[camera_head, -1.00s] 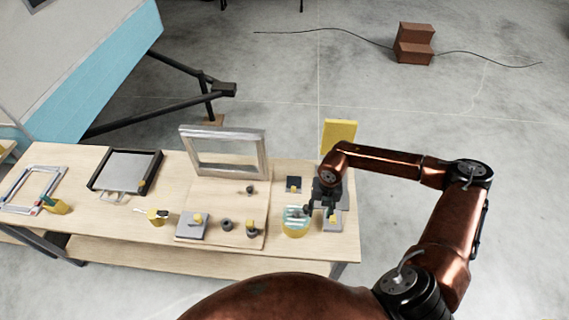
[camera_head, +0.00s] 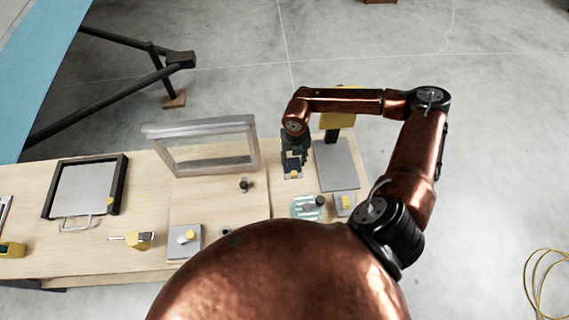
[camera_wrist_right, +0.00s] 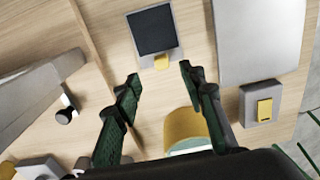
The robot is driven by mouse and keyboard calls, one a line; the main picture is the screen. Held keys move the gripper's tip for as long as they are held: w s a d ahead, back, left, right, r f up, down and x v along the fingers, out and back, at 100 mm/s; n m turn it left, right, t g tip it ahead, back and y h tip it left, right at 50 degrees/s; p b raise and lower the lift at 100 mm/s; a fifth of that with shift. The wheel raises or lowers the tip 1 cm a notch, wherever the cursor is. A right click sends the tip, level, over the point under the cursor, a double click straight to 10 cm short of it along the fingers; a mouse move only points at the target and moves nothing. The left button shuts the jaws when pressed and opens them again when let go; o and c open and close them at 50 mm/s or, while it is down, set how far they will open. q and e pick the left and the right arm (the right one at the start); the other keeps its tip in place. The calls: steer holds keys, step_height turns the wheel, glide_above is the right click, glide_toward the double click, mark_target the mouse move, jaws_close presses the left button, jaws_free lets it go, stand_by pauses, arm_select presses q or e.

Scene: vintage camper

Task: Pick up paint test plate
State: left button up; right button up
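A small plate with a dark square face, pale edges and a yellow tab (camera_wrist_right: 153,35) lies flat on the bench; it looks like the paint test plate. In the head view my right gripper (camera_head: 293,163) hangs over its spot and hides most of it. In the right wrist view my right gripper (camera_wrist_right: 158,85) is open, its two dark green fingers apart with nothing between them. The plate lies beyond the fingertips, its yellow tab nearest them. My left gripper is not in view.
A yellow tub with a teal top (camera_head: 307,207) stands nearer my body, beside a grey block with a yellow handle (camera_head: 344,204). A large grey panel (camera_head: 337,164) is right of the gripper. An upright frame (camera_head: 205,146) stands to the left on the wooden bench (camera_head: 140,215).

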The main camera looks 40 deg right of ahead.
mark_target(294, 169)
steer(key=shift+w+f, duration=0.2)
steer(key=shift+f, duration=1)
steer(key=shift+s+f+p, duration=0.1)
steer(key=shift+f+p, duration=0.35)
steer(key=shift+f, duration=0.25)
step_height(294, 169, down, 4)
steer(key=shift+d+r+p, duration=0.15)
steer(key=shift+p, duration=0.25)
steer(key=shift+f, duration=0.35)
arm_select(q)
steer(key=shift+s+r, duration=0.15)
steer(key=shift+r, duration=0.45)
arm_select(e)
jaws_close()
